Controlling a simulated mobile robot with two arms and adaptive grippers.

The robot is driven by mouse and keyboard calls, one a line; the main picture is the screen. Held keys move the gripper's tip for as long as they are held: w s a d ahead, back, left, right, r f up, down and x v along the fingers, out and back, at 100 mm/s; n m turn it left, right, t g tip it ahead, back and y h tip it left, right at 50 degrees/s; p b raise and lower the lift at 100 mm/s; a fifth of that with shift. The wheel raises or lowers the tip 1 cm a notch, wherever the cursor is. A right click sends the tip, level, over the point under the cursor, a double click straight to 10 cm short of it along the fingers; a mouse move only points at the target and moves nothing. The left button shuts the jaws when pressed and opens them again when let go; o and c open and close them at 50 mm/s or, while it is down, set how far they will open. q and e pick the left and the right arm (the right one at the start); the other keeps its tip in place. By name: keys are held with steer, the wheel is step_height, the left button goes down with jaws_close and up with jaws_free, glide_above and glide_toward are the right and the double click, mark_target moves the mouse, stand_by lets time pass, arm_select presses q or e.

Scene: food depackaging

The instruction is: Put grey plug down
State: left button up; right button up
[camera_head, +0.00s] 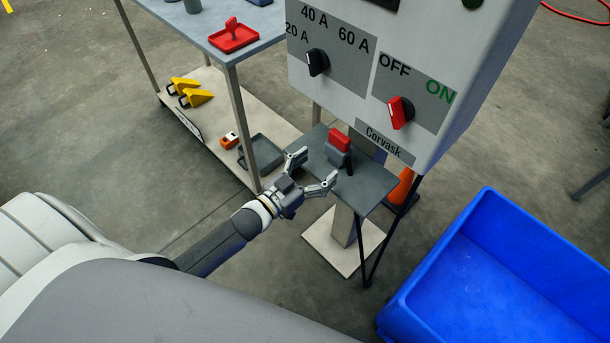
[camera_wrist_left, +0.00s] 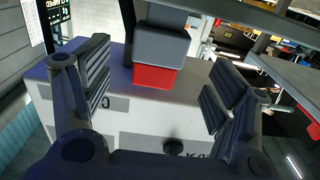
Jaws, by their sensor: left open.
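The grey plug (camera_head: 337,156) stands on a small dark grey shelf (camera_head: 375,187) below the control box, with a red block (camera_head: 340,139) at its upper end. My left gripper (camera_head: 317,168) is open and empty at the shelf's left side, its fingers pointing towards the plug and apart from it. In the left wrist view, the grey plug (camera_wrist_left: 160,46) and the red block (camera_wrist_left: 153,77) show beyond the spread fingers (camera_wrist_left: 153,95), near the top. I cannot tell whether grey and red parts are joined. My right gripper is not in view.
The control box (camera_head: 440,148) with a black knob (camera_head: 317,62) and a red knob (camera_head: 400,112) hangs above the shelf. A blue bin (camera_head: 470,215) stands at the right. A table (camera_head: 262,42) with a red piece (camera_head: 233,38) stands behind left, above a low shelf holding yellow pieces (camera_head: 195,97).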

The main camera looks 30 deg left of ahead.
arm_select(q)
steer(key=shift+v, duration=2)
